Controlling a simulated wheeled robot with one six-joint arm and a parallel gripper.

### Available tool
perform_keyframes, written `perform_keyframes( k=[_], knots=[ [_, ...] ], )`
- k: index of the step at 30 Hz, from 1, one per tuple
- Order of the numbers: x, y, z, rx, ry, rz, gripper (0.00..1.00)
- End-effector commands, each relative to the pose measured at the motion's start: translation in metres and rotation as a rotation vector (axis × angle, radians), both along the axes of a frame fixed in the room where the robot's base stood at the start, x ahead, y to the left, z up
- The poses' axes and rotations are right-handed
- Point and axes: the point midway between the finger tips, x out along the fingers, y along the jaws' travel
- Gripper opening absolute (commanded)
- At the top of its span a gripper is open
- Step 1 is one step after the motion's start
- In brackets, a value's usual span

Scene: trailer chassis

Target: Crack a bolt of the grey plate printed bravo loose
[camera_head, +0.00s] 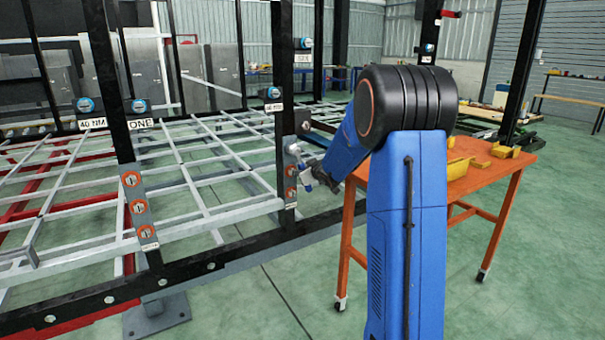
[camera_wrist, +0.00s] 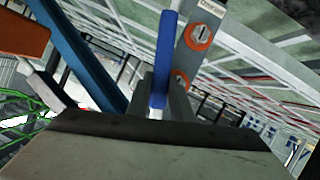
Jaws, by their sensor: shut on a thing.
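My gripper (camera_head: 319,174) is at the right-hand grey plate (camera_head: 290,173) on the black upright. It is shut on a blue-handled tool (camera_wrist: 165,62), which stands up between the fingers in the wrist view. The tool's working end is hidden there, so I cannot tell whether it sits on a bolt. The right-hand plate also shows in the wrist view (camera_wrist: 190,55), with orange-ringed bolts (camera_wrist: 198,37) and a small label too blurred to read. A second grey plate (camera_head: 139,212) with several orange-ringed bolts is on the left upright. I cannot read which plate says bravo.
An orange table (camera_head: 480,180) with yellow bins (camera_head: 459,166) stands to the right, close to my arm. The black chassis rail (camera_head: 190,275) runs along the front. Labels reading 40 NM (camera_head: 92,123) and ONE (camera_head: 141,124) are on the uprights at left.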

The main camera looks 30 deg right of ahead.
Motion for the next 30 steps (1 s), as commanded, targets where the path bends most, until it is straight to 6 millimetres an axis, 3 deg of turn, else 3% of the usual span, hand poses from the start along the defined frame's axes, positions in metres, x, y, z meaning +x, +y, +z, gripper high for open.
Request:
perform_keyframes(
  k=[10,30],
  knots=[
    [0.0005,-0.0069,0.0035,-0.079,-0.003,0.002,0.00],
    [0.0003,-0.0042,0.0024,-0.048,-0.002,0.003,0.00]
  ],
)
